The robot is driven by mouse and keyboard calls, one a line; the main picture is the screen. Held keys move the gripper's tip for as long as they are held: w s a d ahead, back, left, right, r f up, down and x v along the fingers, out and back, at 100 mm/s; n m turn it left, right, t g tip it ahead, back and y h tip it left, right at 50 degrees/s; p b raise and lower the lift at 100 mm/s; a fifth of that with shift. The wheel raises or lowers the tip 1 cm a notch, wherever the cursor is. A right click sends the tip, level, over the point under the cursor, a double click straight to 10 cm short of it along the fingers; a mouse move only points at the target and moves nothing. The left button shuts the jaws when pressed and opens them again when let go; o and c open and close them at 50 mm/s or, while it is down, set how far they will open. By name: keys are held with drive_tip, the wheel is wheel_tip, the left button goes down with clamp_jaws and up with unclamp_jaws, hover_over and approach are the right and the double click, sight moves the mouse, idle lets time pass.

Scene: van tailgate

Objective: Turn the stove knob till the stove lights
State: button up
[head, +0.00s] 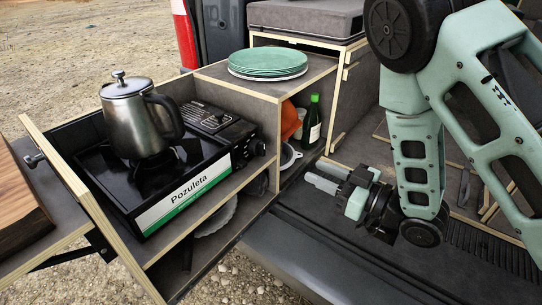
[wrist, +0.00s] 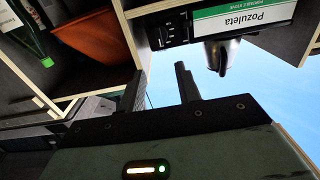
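The black portable stove (head: 187,190) sits in the pull-out box on the left, with a white and green "Pozuleta" label on its front. Its dark knob (head: 258,148) is at the right end of that front. The stove also shows upside down at the top of the wrist view (wrist: 245,16), with the knob (wrist: 162,31) at its left end. No flame is visible under the kettle (head: 141,122). My gripper (head: 321,177) is open and empty, to the right of the knob and apart from it. Its two fingers also show in the wrist view (wrist: 160,76).
Green plates (head: 268,63) sit on the shelf behind the stove. A green bottle (head: 311,122) and an orange container (head: 290,120) stand in the compartment right of it. Wooden panel edges frame the box. The space before the stove's front is clear.

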sight(264, 148)
drive_tip(key=b, duration=0.3)
drive_tip(key=w+a+b, duration=0.1)
drive_tip(key=b, duration=0.2)
drive_tip(key=shift+w+a+f+b, duration=0.1)
drive_tip(key=shift+a+f+b, duration=0.2)
drive_tip(key=shift+f+b, duration=0.05)
drive_tip(key=b, duration=0.4)
drive_tip(key=shift+w+a, duration=0.1)
drive_tip(key=shift+a, duration=0.05)
drive_tip(key=x, duration=1.1)
drive_tip(key=shift+w+a+r, duration=0.2)
drive_tip(key=shift+w+r, duration=0.05)
drive_tip(key=shift+r, duration=0.1)
clamp_jaws()
